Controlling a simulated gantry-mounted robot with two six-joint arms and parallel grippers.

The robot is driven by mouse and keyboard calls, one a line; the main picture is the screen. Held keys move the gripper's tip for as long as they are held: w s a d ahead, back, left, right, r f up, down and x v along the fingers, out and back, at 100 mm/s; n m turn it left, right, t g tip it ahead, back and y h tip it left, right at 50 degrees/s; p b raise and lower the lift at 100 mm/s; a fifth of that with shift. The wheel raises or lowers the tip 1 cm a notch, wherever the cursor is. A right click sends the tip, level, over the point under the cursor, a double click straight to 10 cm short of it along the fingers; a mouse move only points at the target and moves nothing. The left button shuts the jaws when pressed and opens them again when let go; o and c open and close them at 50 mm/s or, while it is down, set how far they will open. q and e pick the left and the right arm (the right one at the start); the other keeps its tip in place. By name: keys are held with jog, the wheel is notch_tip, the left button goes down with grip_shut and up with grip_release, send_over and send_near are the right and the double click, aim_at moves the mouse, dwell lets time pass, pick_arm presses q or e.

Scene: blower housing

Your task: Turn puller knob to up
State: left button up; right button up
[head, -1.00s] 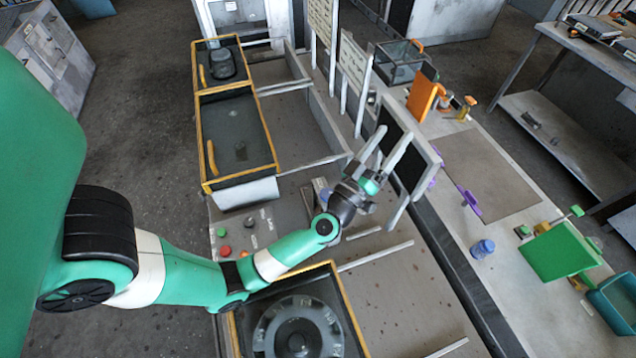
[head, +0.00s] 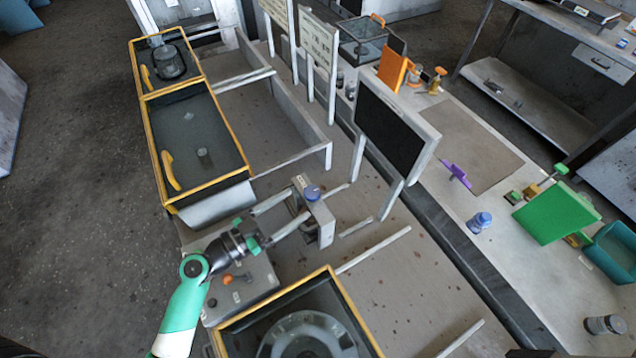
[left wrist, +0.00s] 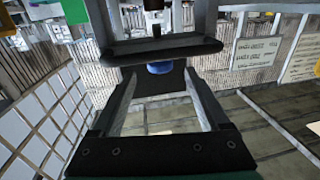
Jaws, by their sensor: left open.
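The puller knob, a small round blue knob (head: 312,192), sits on a light grey upright bracket (head: 322,225) in the middle of the head view. In the left wrist view the blue knob (left wrist: 160,67) shows between and just beyond the fingertips, partly behind a dark crossbar. My left gripper (head: 299,204) is open, its two long fingers pointing at the bracket from the left. I cannot tell whether the fingertips touch it. Nothing is held. My right gripper is not in view.
A control panel (head: 240,290) with coloured knobs lies below my left wrist. A dark framed board (head: 390,130) stands right of the bracket. A round housing (head: 305,335) is at the front.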

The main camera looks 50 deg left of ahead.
aim_at(319, 189)
pick_arm(q)
jog(key=w, duration=0.3)
jog(key=w+p, duration=0.1)
jog(key=w, duration=0.2)
jog(key=w+d, duration=0.1)
jog(key=w, duration=0.2)
jog(key=shift+w, duration=0.4)
grip_shut()
jog(key=shift+p, duration=0.35)
